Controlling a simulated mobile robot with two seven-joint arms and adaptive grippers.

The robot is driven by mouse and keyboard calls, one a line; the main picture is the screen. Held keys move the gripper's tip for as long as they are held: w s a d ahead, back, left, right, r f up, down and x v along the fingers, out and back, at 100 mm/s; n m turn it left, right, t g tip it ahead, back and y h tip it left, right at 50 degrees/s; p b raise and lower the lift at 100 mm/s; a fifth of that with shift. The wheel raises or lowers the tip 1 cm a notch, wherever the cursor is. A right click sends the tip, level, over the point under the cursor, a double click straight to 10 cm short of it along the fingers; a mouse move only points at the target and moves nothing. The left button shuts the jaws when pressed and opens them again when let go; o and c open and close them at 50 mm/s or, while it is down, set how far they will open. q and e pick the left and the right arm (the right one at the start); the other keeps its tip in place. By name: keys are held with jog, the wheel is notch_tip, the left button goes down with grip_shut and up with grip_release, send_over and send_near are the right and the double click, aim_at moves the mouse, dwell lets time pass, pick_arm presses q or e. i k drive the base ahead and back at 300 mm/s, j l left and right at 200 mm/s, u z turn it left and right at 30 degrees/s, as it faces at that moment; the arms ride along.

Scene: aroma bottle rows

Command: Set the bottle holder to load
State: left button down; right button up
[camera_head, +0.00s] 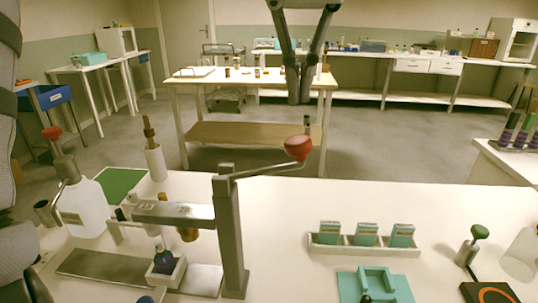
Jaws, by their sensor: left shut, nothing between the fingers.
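The bottle holder (178,272) is a small pale square cup on a grey metal base at the lower left, with a dark blue bottle (164,261) standing in it. A grey press stands there, with an upright post (230,240), a horizontal arm (172,213) above the holder and a lever ending in a red knob (298,147). Base plates show left (105,268) and right (203,280) of the holder. My left gripper (299,97) hangs down from the top centre, shut and empty, above the red knob in the picture. My right gripper is not in view.
On the white table, a tray (362,249) holds three teal boxes. A teal fixture (376,285), a green-topped stamp (470,245), a white bottle (85,205) and a green mat (120,184) are also there. The table's middle back is clear.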

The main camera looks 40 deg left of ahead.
aim_at(161, 281)
jog(key=k, duration=1)
